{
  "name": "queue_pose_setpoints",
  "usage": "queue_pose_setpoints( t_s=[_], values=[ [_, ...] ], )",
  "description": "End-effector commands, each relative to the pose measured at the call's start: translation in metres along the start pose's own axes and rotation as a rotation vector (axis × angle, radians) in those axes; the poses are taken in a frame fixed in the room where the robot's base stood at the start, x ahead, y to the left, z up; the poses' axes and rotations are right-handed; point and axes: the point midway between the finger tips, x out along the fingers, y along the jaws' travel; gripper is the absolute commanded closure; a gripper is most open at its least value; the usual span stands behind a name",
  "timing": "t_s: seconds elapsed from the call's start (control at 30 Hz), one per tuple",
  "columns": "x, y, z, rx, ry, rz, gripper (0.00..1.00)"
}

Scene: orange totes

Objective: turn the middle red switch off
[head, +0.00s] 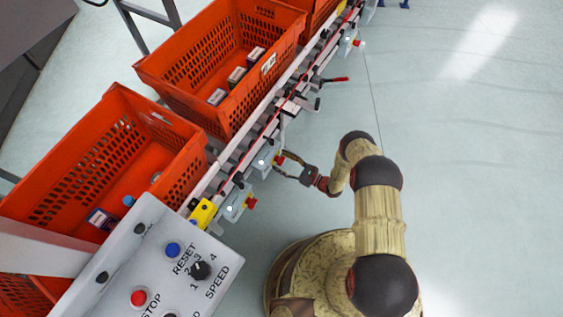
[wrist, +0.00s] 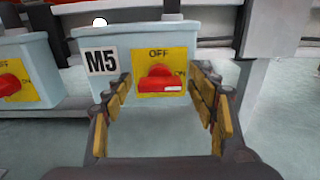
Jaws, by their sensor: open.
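The middle red switch (head: 280,160) is on a pale grey box (head: 265,162) on the conveyor's side rail in the head view. In the wrist view, the red switch (wrist: 158,78) sits on a yellow plate with OFF above and ON at the right. Its handle lies sideways, with a white mark at its lower right. The box (wrist: 150,42) is labelled M5. My gripper (head: 285,165) is in front of this box. In the wrist view, the open gripper (wrist: 160,84) has one finger on each side of the switch, with nothing held. Contact cannot be told.
Another red switch (wrist: 10,84) is on the box at the left in the wrist view. In the head view, a nearer red switch (head: 251,203) and a farther one (head: 360,43) line the rail. Orange totes (head: 215,75) stand on the conveyor. A control panel (head: 150,260) is near. Floor at right is clear.

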Motion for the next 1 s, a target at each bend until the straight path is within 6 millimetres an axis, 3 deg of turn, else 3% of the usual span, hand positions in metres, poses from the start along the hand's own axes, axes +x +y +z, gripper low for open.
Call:
queue_pose_setpoints(
  t_s=[0.3, 1.0],
  values=[
    [0.003, -0.0002, 0.0005, 0.0, 0.0, 0.0, 0.42],
    [0.0029, -0.0001, 0.0004, 0.0, 0.0, 0.0, 0.82]
  ],
)
